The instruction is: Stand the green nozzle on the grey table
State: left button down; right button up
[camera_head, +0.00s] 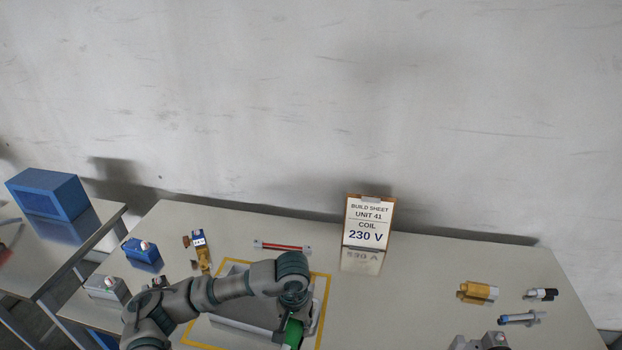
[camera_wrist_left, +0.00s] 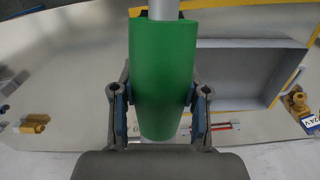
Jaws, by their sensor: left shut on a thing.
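The green nozzle (camera_wrist_left: 163,75) sits between the fingers of my left gripper (camera_wrist_left: 160,100), which is shut on it. A pale grey rod shows at the nozzle's top end in the left wrist view. In the head view only part of the green nozzle (camera_head: 293,334) shows, below my left wrist, and my left gripper is mostly hidden there. The nozzle is over the near right part of the grey tray; I cannot tell its height. The grey table (camera_head: 415,300) spreads widely to the right.
A grey tray (camera_head: 232,270) lies inside a yellow outline. A build sheet (camera_head: 367,222) stands at the back. A yellow part (camera_head: 478,292), a dark cylinder (camera_head: 541,294) and a blue-grey part (camera_head: 520,318) lie at the right. Table between sheet and yellow part is clear.

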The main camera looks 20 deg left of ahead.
aim_at(25, 251)
jog(key=j+u, duration=0.3)
jog(key=j, duration=2.35)
jog(key=i+j, duration=0.1)
jog(key=j, duration=0.55)
jog(key=j+u, duration=0.1)
jog(key=j, duration=0.55)
jog(key=i+j, duration=0.15)
jog(key=j, duration=0.5)
